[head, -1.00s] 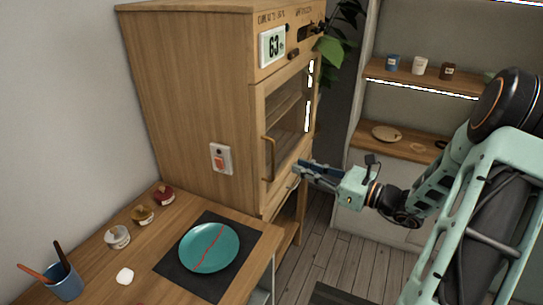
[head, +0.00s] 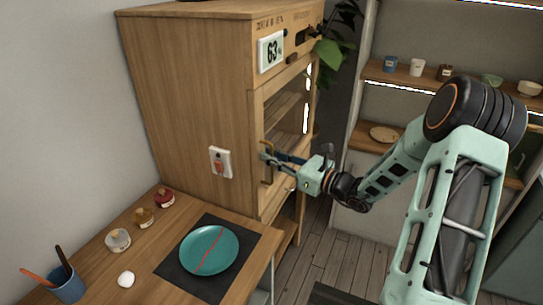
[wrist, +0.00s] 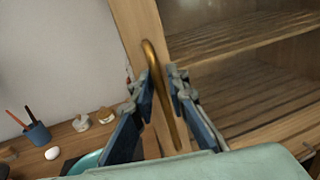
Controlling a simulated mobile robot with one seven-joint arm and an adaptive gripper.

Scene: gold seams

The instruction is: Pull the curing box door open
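The curing box (head: 185,90) is a tall wooden cabinet with a display on its upper front. Its door (head: 256,120) has a wooden frame and a glass pane, and it looks shut. A brass bar handle (head: 270,146) stands upright on the door's left side; it also shows in the wrist view (wrist: 160,75). My gripper (head: 268,156) is at the handle. In the wrist view its blue-padded fingers (wrist: 162,88) are apart, one on each side of the bar. I cannot tell whether either finger touches it.
A wooden table (head: 100,248) in front holds a teal plate (head: 208,250) with a red seam on a dark mat, several small jars and a blue cup (head: 66,285) with brushes. Wall shelves (head: 420,82) stand at the right. Floor (head: 330,255) is clear below my arm.

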